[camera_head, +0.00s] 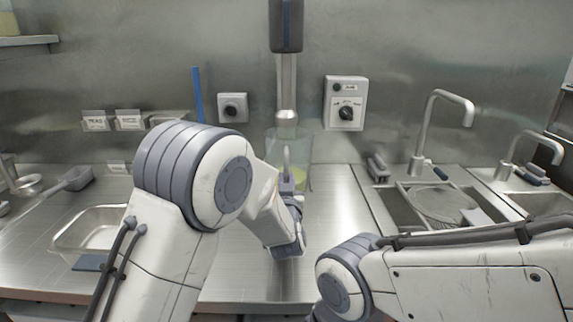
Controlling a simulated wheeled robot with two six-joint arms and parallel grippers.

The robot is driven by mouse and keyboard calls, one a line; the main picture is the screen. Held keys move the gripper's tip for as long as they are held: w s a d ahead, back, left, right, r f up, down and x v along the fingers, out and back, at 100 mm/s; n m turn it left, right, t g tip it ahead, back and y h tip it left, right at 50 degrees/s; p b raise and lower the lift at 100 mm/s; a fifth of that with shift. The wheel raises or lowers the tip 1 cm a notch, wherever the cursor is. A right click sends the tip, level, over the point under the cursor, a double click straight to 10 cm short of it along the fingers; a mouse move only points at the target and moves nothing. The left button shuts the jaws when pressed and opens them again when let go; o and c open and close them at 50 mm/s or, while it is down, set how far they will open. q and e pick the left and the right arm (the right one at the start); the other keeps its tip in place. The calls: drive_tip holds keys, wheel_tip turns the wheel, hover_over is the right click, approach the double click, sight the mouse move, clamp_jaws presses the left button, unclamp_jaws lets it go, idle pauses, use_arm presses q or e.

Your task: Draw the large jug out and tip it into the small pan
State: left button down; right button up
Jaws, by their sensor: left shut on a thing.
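The large clear jug (303,150) stands upright on the counter near the back wall, with pale yellow-green stuff low inside it. The mixer's steel shaft (286,85) comes down from above to the jug's mouth. My left gripper (288,188) is at the jug's near side, shut on its handle; its fingers are small and partly hidden by my own arm. A shallow rectangular steel pan (75,243) lies on the counter at the left, partly hidden behind my left arm. My right arm enters from the right, but its gripper is out of frame.
A sink (398,210) with a tall tap (421,140) is on the right, with a round strainer (438,204) over it. A ladle-like scoop (75,178) lies at the far left. A control box (345,103) is on the wall. The counter right of the jug is clear.

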use_arm(q)
drive_tip(key=shift+r, duration=0.2)
drive_tip(key=shift+s+r, duration=0.3)
idle(0.3)
drive_tip(key=s+b, duration=0.1)
drive_tip(key=s, duration=1.1)
drive_tip(key=shift+s+b, duration=0.2)
drive_tip(key=shift+b, duration=0.15)
drive_tip(key=shift+f+b, duration=0.3)
drive_tip(key=shift+f, duration=0.05)
